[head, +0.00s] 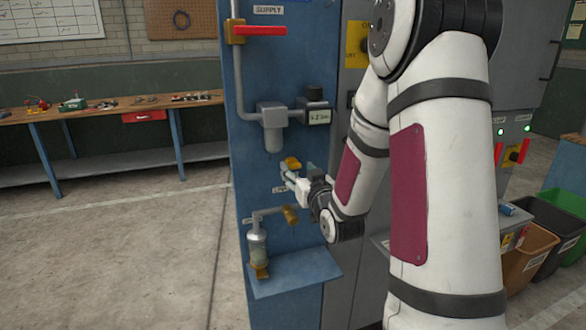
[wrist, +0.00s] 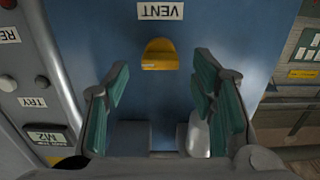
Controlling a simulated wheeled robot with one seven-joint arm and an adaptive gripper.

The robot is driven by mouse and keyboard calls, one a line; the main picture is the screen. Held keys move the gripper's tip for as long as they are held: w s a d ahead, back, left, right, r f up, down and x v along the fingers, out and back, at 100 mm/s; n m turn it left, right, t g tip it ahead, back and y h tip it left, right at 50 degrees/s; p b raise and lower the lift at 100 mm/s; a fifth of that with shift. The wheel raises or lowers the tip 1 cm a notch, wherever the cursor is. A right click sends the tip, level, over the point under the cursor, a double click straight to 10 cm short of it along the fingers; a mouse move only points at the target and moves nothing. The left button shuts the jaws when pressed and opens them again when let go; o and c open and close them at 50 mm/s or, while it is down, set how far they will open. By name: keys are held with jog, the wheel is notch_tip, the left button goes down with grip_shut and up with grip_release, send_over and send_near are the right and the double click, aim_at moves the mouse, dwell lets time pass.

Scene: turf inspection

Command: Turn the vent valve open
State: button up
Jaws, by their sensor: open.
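The vent valve shows as a yellow handle (wrist: 160,54) on the blue panel in the wrist view, beside a label reading VENT (wrist: 160,11). In the head view the yellow handle (head: 291,163) sits on the panel just above my gripper's fingers. My gripper (head: 287,175) is open, its two green-padded fingers (wrist: 163,100) apart with nothing between them. In the wrist view the handle lies beyond the fingertips, in line with the gap. I see no contact. The valve's stem is hidden behind the handle.
The blue panel (head: 262,85) also carries a red supply handle (head: 262,31), a grey filter unit (head: 272,125) and a gauge box (head: 316,116). Below are a brass-coloured fitting (head: 291,214), a bottle (head: 257,245) and a blue shelf (head: 292,272). A workbench (head: 60,118) stands at left; bins (head: 528,250) stand at right.

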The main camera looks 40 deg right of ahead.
aim_at(295, 166)
jog(key=shift+x, duration=2.05)
jog(key=shift+c, duration=0.3)
jog(key=c, duration=1.1)
